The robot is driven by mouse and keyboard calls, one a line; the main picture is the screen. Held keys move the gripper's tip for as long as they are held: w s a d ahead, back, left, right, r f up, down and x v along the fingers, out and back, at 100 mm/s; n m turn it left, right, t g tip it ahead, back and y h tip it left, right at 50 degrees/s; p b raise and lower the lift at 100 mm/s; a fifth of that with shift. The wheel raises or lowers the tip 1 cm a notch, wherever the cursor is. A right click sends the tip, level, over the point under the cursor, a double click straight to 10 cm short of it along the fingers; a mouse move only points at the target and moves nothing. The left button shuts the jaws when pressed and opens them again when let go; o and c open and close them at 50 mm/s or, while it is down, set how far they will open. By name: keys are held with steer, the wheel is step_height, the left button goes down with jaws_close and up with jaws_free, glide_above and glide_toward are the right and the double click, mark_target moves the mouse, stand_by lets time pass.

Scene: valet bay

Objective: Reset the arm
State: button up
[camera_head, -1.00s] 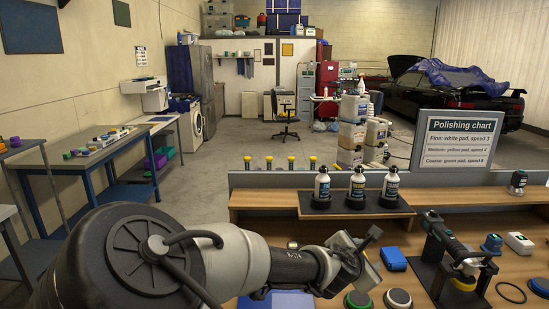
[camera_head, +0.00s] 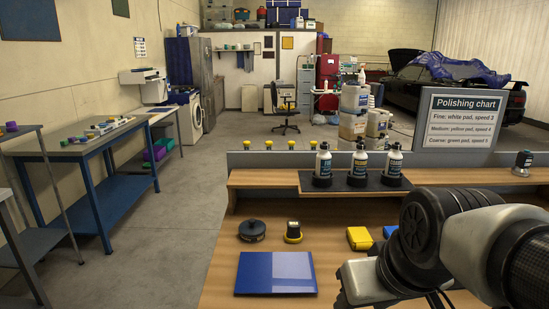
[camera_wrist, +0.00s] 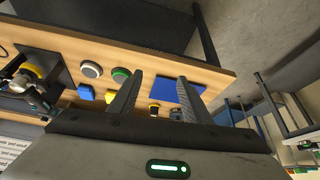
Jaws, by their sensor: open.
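My gripper (camera_wrist: 158,95) shows in the wrist view with its two dark fingers spread apart and nothing between them. It hangs above the wooden bench, with the blue mat (camera_wrist: 178,88) beyond the fingers. In the head view my arm reaches in from the lower right and covers the right part of the bench. The fingertips are not visible there. The blue mat (camera_head: 276,273) lies flat and empty at the front of the bench.
Behind the mat stand a dark round pad (camera_head: 252,230) and a yellow-and-black item (camera_head: 293,232). A yellow box (camera_head: 360,238) is near my arm. Three bottles (camera_head: 359,165) stand on the raised shelf before the polishing chart (camera_head: 459,120). The polisher (camera_wrist: 25,80) shows in the wrist view.

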step_height(320, 180, up, 17)
steer(key=s+m+p, duration=0.1)
steer(key=s+p, duration=0.2)
steer(key=p, duration=1.2)
steer(key=shift+h, duration=0.4)
steer(key=shift+f, duration=0.1)
